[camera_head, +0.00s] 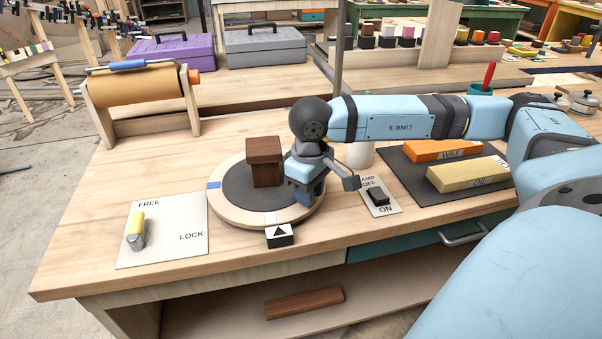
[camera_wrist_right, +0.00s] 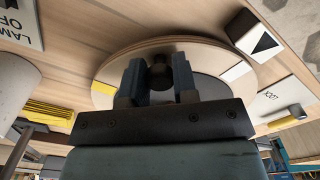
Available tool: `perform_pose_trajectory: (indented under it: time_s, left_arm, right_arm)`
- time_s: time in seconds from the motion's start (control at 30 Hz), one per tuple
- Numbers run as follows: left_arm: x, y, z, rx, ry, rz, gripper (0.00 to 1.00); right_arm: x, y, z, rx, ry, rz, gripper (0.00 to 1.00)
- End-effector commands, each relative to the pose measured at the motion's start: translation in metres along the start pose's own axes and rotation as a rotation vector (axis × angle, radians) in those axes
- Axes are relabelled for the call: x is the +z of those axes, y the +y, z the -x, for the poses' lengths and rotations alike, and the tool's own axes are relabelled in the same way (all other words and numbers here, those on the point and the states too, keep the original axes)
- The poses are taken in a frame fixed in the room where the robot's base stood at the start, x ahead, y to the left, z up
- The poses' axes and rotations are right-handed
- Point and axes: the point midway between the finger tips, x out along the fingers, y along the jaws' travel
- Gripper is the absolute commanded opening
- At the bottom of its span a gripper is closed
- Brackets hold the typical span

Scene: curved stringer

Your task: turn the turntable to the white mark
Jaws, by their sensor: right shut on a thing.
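The turntable (camera_head: 226,208) has a pale wooden rim and a dark grey top, with a brown wooden block (camera_head: 265,163) standing on it. A blue mark (camera_head: 214,185) shows on its left rim. In the right wrist view, the rim bears a white mark (camera_wrist_right: 236,72) and a yellow mark (camera_wrist_right: 103,87). The white mark lies near the arrow block (camera_wrist_right: 255,38), a little to one side of it. My right gripper (camera_head: 303,194) is over the turntable's right side, shut on a dark knob (camera_wrist_right: 159,76), partly hidden by the fingers. My left gripper is out of view.
A FREE/LOCK plate (camera_head: 180,215) has a yellow-handled lever (camera_head: 137,226) on the FREE side. A lamp switch (camera_head: 378,196), a white cup (camera_head: 359,154) and wax and oil blocks (camera_head: 468,172) stand to the right. A paper roll (camera_head: 140,90) stands behind left.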

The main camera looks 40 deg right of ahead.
Motion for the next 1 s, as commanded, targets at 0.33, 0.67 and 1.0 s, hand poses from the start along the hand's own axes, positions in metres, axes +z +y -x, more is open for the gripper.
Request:
perform_pose_trajectory:
  time_s: [0.33, 0.67, 1.0]
  left_arm:
    - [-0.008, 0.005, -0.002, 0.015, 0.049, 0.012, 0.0]
    - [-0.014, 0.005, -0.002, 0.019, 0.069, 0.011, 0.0]
    - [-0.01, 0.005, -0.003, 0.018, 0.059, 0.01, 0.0]
  right_arm:
    - [0.005, 0.007, 0.0, 0.001, 0.001, 0.059, 0.0]
    - [0.006, 0.008, 0.001, 0.001, 0.002, 0.071, 0.0]
    - [0.006, 0.008, 0.001, 0.001, 0.002, 0.071, 0.52]
